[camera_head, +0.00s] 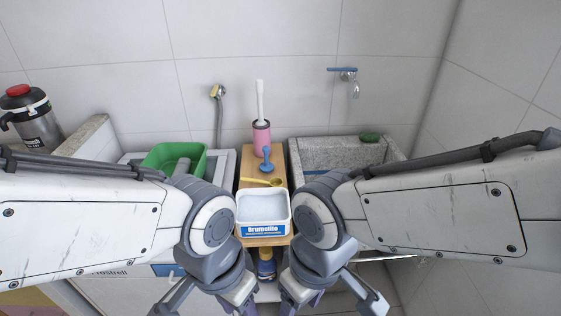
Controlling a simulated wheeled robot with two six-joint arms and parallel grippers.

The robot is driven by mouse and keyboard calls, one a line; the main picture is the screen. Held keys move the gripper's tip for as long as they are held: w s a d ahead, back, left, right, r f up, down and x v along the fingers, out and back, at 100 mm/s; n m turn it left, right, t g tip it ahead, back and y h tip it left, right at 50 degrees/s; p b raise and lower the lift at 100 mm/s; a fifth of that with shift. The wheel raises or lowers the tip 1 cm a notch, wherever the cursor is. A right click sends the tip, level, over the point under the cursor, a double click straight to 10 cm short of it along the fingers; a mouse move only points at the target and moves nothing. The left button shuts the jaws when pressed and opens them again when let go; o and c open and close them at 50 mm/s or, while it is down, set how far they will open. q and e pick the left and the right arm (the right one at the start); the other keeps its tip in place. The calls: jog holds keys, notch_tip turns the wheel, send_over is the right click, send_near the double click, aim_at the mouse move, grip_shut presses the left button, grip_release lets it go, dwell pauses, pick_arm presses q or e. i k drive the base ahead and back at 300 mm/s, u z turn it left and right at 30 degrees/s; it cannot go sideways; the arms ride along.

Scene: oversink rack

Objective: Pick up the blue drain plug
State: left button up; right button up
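The blue drain plug (266,164) sits on the wooden board (274,239) in the middle, just in front of a pink brush holder. Its stem points up and its wide base is down. A yellow spoon lies just in front of it. My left gripper (207,308) and my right gripper (330,306) hang low at the bottom edge of the head view, well in front of the plug. Both have their fingers spread, with nothing seen between them. Their fingertips are partly cut off by the frame.
A white Brumelito tub (263,229) stands on the board between my arms and the plug. The pink holder (261,139) carries a white-handled brush. A green basin (158,156) is left, the stone sink (323,158) right. A yellow-labelled bottle (266,268) is below.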

aim_at(266, 167)
jog(key=i, duration=0.85)
jog(key=u, duration=0.55)
